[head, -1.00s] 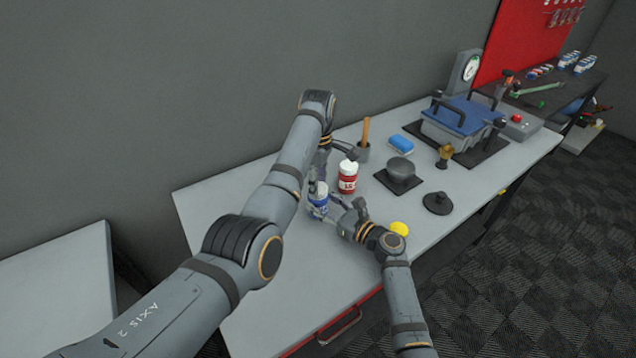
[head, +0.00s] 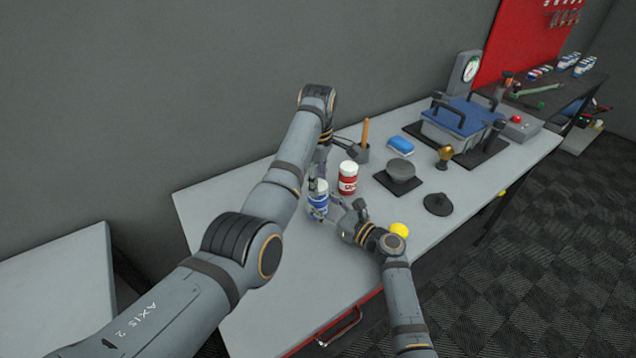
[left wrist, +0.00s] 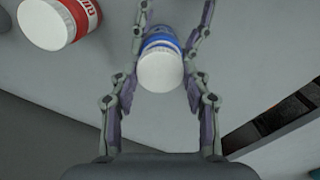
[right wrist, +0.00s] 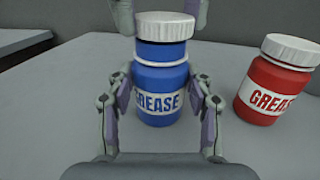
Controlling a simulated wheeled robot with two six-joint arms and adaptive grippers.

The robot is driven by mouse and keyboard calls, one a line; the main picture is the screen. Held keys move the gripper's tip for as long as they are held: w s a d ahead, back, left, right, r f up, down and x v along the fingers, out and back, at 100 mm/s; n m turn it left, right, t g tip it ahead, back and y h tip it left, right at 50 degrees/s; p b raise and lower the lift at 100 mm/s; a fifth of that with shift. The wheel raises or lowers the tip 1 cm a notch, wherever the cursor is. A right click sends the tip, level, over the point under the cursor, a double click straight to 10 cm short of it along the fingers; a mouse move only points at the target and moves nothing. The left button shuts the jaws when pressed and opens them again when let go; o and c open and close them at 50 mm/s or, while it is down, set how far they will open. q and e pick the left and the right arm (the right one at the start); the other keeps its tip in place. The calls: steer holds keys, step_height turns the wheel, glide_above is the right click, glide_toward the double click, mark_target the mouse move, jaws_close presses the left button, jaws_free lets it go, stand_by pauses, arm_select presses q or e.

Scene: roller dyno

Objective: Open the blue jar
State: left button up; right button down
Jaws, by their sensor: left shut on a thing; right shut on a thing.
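The blue jar (head: 317,203) stands upright on the grey bench, with a white ribbed lid (right wrist: 165,26) on top. Its label reads "GREASE" in the right wrist view (right wrist: 162,102). My right gripper (right wrist: 160,88) is shut on the blue body from the sides, below the lid. My left gripper (left wrist: 160,72) reaches down from above and is shut on the white lid, one finger on each side. In the head view the left arm's fingers partly cover the jar's top.
A red grease jar (head: 348,178) with a white lid stands close behind, to the right. A dark pot with a wooden handle (head: 365,132), a grey round part on a black pad (head: 400,172) and a yellow object (head: 399,230) are nearby. The bench's left part is clear.

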arm_select(q)
steer(key=shift+r, duration=0.5)
steer(key=shift+r, duration=2)
arm_select(e)
steer(key=shift+c, duration=2.2)
jaws_free()
steer(key=shift+d, duration=0.1)
steer(key=v, duration=1.2)
steer(key=shift+s, duration=0.1)
